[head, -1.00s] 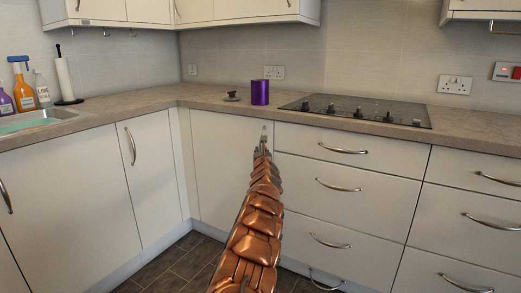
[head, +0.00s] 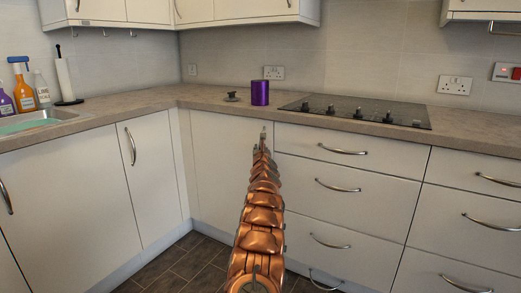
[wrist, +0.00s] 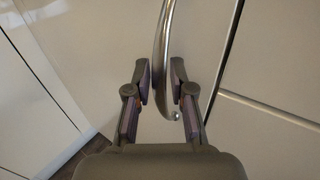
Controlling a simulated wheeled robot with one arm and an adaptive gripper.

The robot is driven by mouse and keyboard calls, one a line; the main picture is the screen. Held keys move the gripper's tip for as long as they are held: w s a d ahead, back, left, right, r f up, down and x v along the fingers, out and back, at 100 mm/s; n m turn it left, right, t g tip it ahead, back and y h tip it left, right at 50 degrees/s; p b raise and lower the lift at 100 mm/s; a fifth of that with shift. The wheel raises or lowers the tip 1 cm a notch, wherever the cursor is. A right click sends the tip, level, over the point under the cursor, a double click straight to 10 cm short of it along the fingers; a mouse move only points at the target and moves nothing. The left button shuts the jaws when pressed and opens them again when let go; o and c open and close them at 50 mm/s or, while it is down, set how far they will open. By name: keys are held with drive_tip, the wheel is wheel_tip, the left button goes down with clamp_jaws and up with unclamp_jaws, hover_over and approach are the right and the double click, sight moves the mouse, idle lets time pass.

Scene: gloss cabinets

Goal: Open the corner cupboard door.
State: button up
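The corner cupboard door (head: 222,170) is a plain cream gloss panel below the worktop, left of the drawers, and it is shut. Its curved metal handle (wrist: 161,50) runs upright near the door's right edge. My gripper (wrist: 162,80) is at the lower part of this handle, with one finger on each side. The fingers are apart, with narrow gaps seeming to show beside the handle; firm contact cannot be made out. In the head view my copper-coloured arm hides the door's lower right part, and the gripper (head: 262,140) looks very small.
Drawers (head: 345,185) with bar handles lie right of the door. A cupboard door (head: 150,175) stands at right angles on the left. The worktop (head: 205,98) carries a purple canister (head: 260,92) and a hob (head: 360,110). Tiled floor (head: 190,262) is clear in front.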

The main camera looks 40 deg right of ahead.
drive_tip(key=shift+c, duration=0.2)
clamp_jaws()
idle(0.6)
